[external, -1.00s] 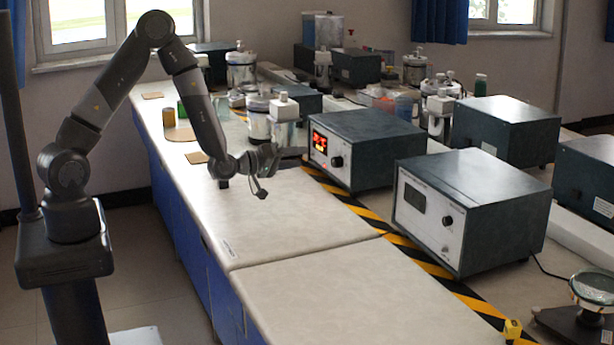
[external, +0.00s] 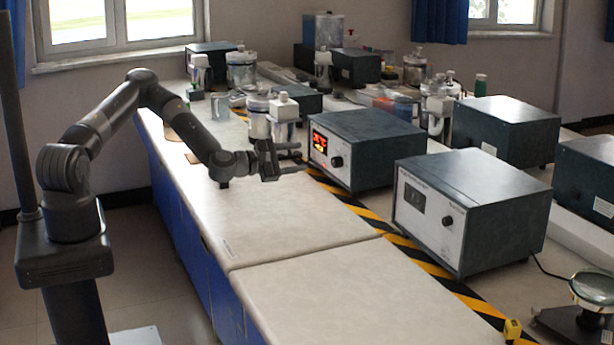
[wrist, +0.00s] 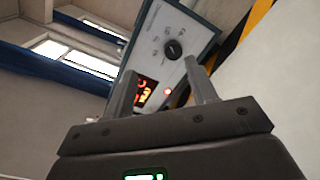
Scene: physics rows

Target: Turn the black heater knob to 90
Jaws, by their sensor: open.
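The black heater knob (external: 337,162) is on the front panel of a dark blue-grey box, the heater (external: 365,140), with a lit red display (external: 320,143) at the panel's left. In the wrist view the black knob (wrist: 173,49) shows beyond the fingertips, with faint scale marks around it that are too small to read. My gripper (external: 291,163) is open and empty. It is in front of the heater panel, to the left of the knob and apart from it. In the wrist view my gripper's two fingers (wrist: 160,75) point toward the panel, with the display partly hidden behind one finger.
A second box with a grey display and a black knob (external: 447,221) stands at the right. Black-and-yellow tape (external: 370,216) runs along the bench before both boxes. Metal canisters (external: 284,118) stand close behind my gripper. The front bench top (external: 290,225) is clear.

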